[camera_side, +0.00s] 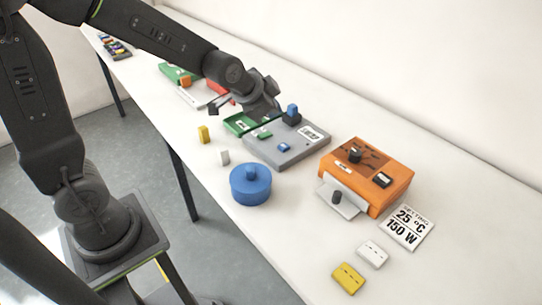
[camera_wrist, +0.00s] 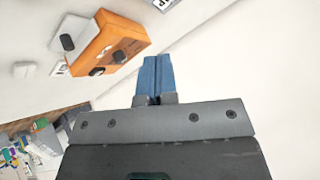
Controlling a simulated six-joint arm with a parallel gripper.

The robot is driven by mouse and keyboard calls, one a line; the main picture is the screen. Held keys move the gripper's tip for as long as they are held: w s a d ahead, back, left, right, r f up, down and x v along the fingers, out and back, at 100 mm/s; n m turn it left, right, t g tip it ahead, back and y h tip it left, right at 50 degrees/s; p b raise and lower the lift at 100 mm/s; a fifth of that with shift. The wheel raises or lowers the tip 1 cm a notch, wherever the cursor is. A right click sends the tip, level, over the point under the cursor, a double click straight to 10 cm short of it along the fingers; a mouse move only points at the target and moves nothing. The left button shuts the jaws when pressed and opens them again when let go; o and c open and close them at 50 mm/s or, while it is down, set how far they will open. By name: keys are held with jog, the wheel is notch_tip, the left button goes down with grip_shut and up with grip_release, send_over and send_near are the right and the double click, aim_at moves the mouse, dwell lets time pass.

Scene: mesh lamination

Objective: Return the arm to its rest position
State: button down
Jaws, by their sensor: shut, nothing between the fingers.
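My arm reaches in from the upper left of the side view, with its wrist above the bench near a grey tray (camera_side: 272,154). My gripper (camera_wrist: 153,62) shows in the wrist view as two blue fingers side by side, shut with nothing between them. They point up the picture, to the right of an orange machine (camera_wrist: 108,38). The fingers are hard to make out in the side view, where the wrist hides part of the bench behind it.
The orange machine (camera_side: 368,172) stands right of a blue lidded pot (camera_side: 250,187). A setting card (camera_side: 408,228), a yellow block (camera_side: 348,278) and a white block (camera_side: 372,253) lie nearer. A green-edged tray (camera_side: 180,75) is farther back. The bench's right side is clear.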

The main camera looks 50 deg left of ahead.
jog(key=s+d+r+n+g, duration=0.1)
jog(key=s+r+n, duration=0.1)
jog(key=s, duration=0.8)
jog(key=s+d+r+n+g, duration=0.1)
jog(key=s+r+n, duration=0.2)
jog(key=s, duration=0.7)
notch_tip(320, 180, up, 2)
jog(key=shift+s+d+n+g, duration=0.25)
jog(key=shift+s+n+g, duration=0.05)
jog(key=shift+s, duration=0.05)
